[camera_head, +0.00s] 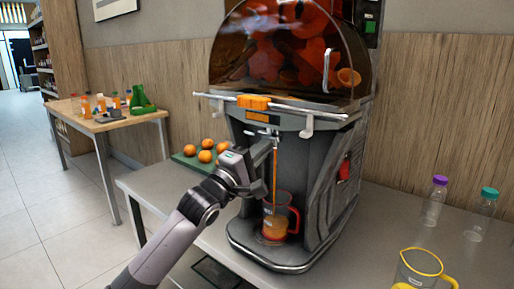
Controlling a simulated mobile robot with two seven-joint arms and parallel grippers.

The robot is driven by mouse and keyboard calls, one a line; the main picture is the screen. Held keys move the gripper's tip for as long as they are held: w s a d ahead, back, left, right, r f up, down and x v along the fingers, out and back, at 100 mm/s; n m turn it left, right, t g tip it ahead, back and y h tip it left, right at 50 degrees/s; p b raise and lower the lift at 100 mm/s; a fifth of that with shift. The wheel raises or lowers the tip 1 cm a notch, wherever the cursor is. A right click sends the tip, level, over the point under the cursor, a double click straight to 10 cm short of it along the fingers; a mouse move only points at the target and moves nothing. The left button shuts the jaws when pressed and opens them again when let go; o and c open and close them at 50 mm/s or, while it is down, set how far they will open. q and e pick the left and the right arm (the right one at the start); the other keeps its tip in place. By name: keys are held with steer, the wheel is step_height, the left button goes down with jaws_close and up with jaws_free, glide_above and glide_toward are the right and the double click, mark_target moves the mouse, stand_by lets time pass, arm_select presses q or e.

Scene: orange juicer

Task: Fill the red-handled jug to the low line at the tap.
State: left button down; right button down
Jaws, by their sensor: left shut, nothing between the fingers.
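The red-handled jug (275,222) stands upright on the juicer's base under the tap (268,133). An orange stream of juice (275,168) runs from the tap down into it. Orange juice shows in the lower part of the jug; the low line is too small to make out. The red handle points right. The juicer (312,185) is large and grey, with a dark clear dome full of oranges. My left gripper (258,188) is shut and empty, just left of the stream and above the jug. My right gripper is out of view.
A yellow-handled jug (419,264) stands at the front right. Bottles with a purple cap (433,205) and a teal cap (480,215) stand behind it. Several oranges (206,156) lie on a green board at left. A side table (90,122) holds small bottles.

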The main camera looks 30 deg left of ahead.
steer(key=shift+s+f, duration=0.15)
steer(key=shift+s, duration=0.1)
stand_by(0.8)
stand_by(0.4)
